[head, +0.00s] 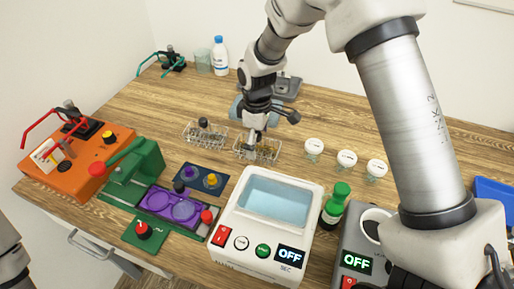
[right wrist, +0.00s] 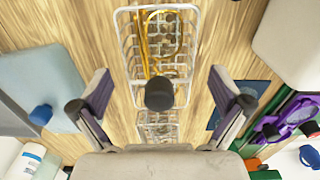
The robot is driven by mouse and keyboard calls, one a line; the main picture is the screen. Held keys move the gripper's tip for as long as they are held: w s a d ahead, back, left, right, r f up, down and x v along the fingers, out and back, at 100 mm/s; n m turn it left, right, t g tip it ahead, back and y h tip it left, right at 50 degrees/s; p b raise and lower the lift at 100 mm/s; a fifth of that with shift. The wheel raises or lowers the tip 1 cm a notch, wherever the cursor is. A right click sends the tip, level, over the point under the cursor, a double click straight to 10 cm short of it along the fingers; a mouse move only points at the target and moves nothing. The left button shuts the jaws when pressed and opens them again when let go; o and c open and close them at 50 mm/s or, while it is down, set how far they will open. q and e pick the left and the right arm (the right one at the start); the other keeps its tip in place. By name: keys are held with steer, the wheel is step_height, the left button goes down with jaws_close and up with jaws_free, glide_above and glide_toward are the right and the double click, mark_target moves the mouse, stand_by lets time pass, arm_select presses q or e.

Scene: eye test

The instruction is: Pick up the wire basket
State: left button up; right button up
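Two wire baskets stand on the wooden table. One wire basket (head: 262,155) is under my right gripper (head: 254,132), which partly hides it. The other wire basket (head: 191,133), with a dark knob, stands to its left. In the right wrist view a wire basket (right wrist: 126,40) holding golden items lies ahead, with a black knob (right wrist: 159,93) at its near end, between the fingers in the picture. A smaller-looking wire basket (right wrist: 158,130) shows below it. My right gripper (right wrist: 162,100) is open, its fingers spread wide with nothing gripped. My left gripper is not in view.
A white bath (head: 232,210) with blue water and an OFF display stands in front of the baskets. A blue plate with knobs (head: 200,179) is at front left. Several white-lidded jars (head: 346,159) stand to the right, a green-capped bottle (head: 335,206) nearer.

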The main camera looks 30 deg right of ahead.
steer(key=shift+s, duration=0.1)
steer(key=c, duration=1.2)
